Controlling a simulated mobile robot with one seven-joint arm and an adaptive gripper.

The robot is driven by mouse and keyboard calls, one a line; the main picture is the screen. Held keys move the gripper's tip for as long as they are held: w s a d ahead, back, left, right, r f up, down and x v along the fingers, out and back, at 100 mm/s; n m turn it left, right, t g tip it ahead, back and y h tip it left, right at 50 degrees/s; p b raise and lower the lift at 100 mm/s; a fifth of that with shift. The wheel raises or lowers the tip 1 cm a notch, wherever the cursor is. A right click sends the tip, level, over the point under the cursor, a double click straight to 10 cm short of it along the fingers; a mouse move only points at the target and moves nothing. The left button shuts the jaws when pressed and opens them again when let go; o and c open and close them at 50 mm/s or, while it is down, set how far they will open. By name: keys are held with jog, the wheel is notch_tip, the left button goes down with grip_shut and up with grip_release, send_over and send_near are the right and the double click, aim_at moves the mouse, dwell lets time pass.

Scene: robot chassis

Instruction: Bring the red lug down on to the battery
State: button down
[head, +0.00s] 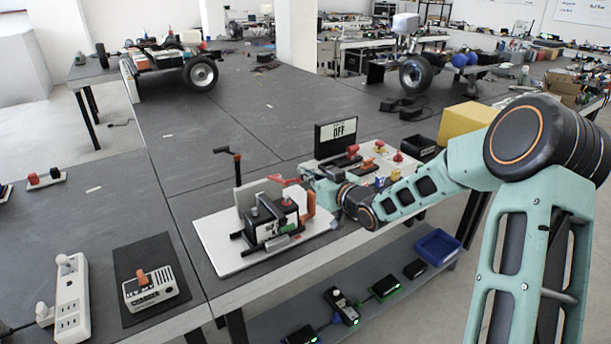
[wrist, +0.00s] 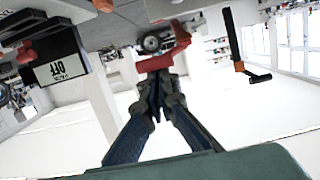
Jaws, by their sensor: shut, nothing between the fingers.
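The battery (head: 262,222) is a dark block on a white board, left of my gripper in the head view. The red lug (head: 290,182) shows at the battery's upper right, beside my fingertips. In the wrist view the red lug (wrist: 160,58) is a bent red piece just beyond my fingertips (wrist: 158,82); whether they touch cannot be told. My gripper (head: 308,178) is small and partly hidden in the head view. Its fingers come together at the tips in the wrist view, holding nothing. The contact under the lug is hidden.
A small OFF screen (head: 336,133) stands behind my gripper. An orange upright part (head: 310,202) is close right of the battery.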

notch_tip(320, 180, down, 6)
jog(key=s+d+t+y+b, duration=0.1)
jog(key=t+b, duration=0.1)
jog(key=b, duration=0.8)
jog(key=shift+s+b, duration=0.3)
jog(key=shift+b, duration=0.1)
jog(key=shift+f, duration=0.15)
